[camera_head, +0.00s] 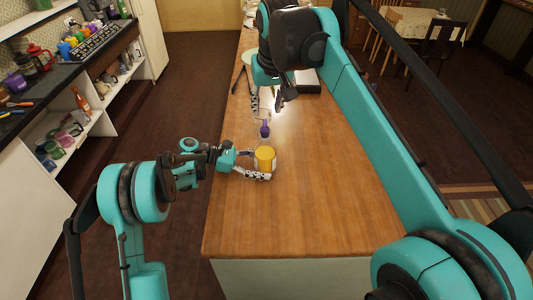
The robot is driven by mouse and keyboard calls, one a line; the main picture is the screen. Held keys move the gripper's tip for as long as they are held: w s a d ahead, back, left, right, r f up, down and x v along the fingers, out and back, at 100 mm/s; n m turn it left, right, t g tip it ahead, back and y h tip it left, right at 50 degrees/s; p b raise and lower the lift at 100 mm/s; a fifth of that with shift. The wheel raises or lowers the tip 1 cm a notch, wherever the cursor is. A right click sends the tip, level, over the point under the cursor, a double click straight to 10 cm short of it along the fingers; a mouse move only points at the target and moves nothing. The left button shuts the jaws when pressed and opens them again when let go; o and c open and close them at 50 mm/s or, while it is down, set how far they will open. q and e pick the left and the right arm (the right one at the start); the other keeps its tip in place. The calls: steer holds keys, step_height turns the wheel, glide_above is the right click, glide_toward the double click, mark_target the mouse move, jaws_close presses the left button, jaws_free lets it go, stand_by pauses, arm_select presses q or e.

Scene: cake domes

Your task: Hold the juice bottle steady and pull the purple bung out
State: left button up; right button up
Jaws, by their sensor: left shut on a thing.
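The juice bottle (265,158) stands on the wooden counter and shows orange-yellow. The purple bung (265,130) shows at the bottle's top, over its pale neck. How deep it sits in the neck is too small to tell. My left gripper (258,165) comes in from the left, low, and is shut on the bottle's body, with its fingers around the side. My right gripper (267,112) hangs from above, just beyond the bung, with its fingers apart. Glare and its own arm partly hide it, and I see no clear contact with the bung.
The wooden counter (310,210) is clear in front and to the right of the bottle. A shelf unit (90,115) with jars stands left across the floor.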

mark_target(265, 123)
steer(key=x, duration=0.8)
steer(key=shift+f, duration=0.1)
jaws_close()
steer(key=shift+r, duration=0.25)
stand_by(0.4)
steer(key=shift+r, duration=0.35)
steer(key=shift+r, duration=0.15)
steer(key=shift+r, duration=1.9)
